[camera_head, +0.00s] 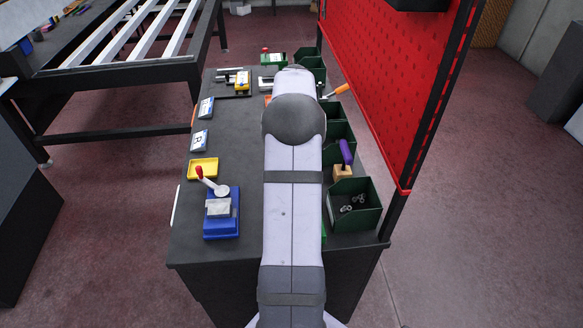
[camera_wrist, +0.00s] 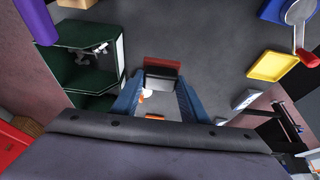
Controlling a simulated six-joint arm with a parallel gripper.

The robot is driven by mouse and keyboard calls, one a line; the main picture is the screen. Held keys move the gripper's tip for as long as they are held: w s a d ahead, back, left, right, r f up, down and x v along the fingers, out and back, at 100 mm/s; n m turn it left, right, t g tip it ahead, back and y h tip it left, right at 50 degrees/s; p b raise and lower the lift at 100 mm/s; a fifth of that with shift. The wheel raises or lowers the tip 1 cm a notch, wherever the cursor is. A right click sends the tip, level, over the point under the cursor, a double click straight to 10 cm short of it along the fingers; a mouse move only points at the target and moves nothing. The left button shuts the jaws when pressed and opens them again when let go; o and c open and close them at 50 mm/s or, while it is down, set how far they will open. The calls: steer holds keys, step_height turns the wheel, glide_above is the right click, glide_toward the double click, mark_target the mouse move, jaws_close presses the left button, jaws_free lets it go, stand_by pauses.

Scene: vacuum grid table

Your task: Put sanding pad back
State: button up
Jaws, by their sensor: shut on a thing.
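In the wrist view my gripper (camera_wrist: 160,84) has its two blue fingers closed on a small dark grey block with a reddish-brown edge, which appears to be the sanding pad (camera_wrist: 162,70). The pad is between the fingertips, with the dark worktop (camera_wrist: 215,35) behind it. Whether it touches the worktop I cannot tell. A small white and orange item shows between the fingers, partly hidden. In the head view my arm covers the gripper and the pad.
Green bins (camera_head: 358,218) line the right side, one holding metal parts; a purple-handled brush (camera_head: 345,152) stands among them. A yellow tray (camera_head: 203,168) and a blue fixture with a red lever (camera_head: 222,222) sit at left. A red pegboard (camera_head: 390,75) rises at right.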

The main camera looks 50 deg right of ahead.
steer(key=shift+s+d, duration=0.15)
steer(key=shift+d, duration=0.15)
steer(key=shift+f+p, duration=1.75)
steer(key=shift+f, duration=3.3)
steer(key=shift+f, duration=0.15)
steer(key=o, duration=1.1)
steer(key=shift+r, duration=0.25)
steer(key=b+v, duration=0.3)
steer(key=v, duration=0.8)
steer(key=shift+s+a+r, duration=0.1)
steer(key=shift+a+r, duration=0.15)
steer(key=shift+r, duration=0.1)
